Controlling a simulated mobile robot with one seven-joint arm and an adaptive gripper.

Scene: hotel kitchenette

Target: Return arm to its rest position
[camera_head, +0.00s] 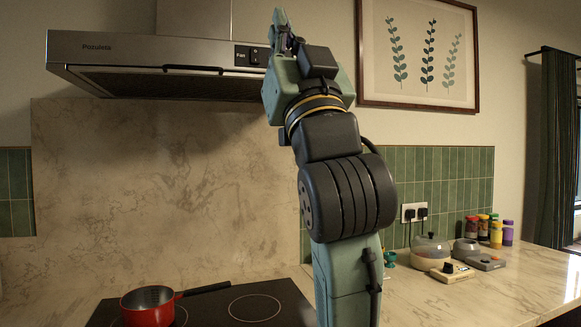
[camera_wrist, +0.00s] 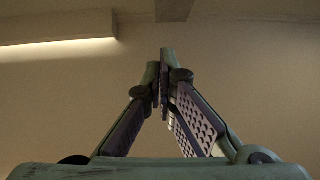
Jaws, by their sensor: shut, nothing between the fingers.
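My gripper (camera_head: 281,27) is raised high in the head view, pointing up, with its tip beside the right end of the range hood. In the wrist view my gripper (camera_wrist: 164,62) has its fingertips together with nothing between them. My arm stands upright in the middle of the head view and hides part of the wall and counter behind it. The wrist view faces the upper wall and ceiling.
The range hood (camera_head: 150,70) is left of my gripper, and a framed plant picture (camera_head: 418,52) hangs to its right. Below are a black hob (camera_head: 290,305) with a red pot (camera_head: 147,308). A steamer (camera_head: 430,252) and several colored jars (camera_head: 483,228) stand on the right counter (camera_head: 520,285).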

